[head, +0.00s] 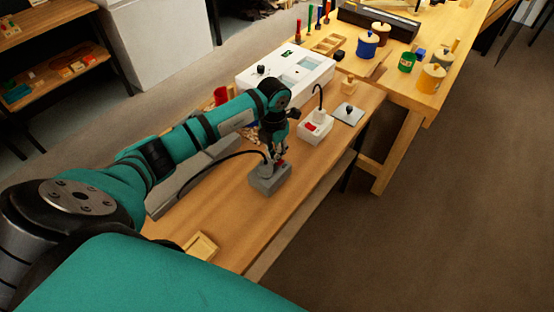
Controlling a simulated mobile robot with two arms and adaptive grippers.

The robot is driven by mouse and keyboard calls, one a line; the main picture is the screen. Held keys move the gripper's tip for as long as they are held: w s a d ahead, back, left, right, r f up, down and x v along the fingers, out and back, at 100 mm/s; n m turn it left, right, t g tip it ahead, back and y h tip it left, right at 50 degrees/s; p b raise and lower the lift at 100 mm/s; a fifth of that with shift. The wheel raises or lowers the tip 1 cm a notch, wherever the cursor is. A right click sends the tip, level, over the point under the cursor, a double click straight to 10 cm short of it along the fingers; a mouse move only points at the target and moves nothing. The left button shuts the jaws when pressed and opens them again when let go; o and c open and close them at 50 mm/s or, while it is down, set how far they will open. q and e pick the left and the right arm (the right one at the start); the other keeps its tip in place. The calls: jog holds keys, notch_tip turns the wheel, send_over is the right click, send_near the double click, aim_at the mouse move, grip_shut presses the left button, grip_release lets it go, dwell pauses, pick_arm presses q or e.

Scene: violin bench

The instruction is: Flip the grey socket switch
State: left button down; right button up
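The grey socket (268,183) is a small grey box on the wooden bench, with a black cable running from its top to the left. A small red switch (283,163) shows on its upper right side. My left gripper (279,156) points down right over the socket, its fingertips close to the red switch. I cannot tell whether they touch it, and the fingers are too small and dark to tell open from shut. My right gripper is not in view.
Behind stands a white socket (315,128) with a red switch and a plugged cable, beside a grey plate with a black knob (348,112). A white box (286,71) lies farther back. A small wooden tray (201,247) is near the front. Bench right of the grey socket is clear.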

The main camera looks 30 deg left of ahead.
pick_arm(q)
jog(key=shift+s+d+f, duration=0.1)
jog(key=shift+f, duration=0.05)
jog(key=shift+r+p, duration=0.8)
jog(key=shift+r, duration=0.1)
jog(key=shift+r+p, duration=1.7)
jog(key=shift+r, duration=0.95)
jog(key=shift+f, duration=0.1)
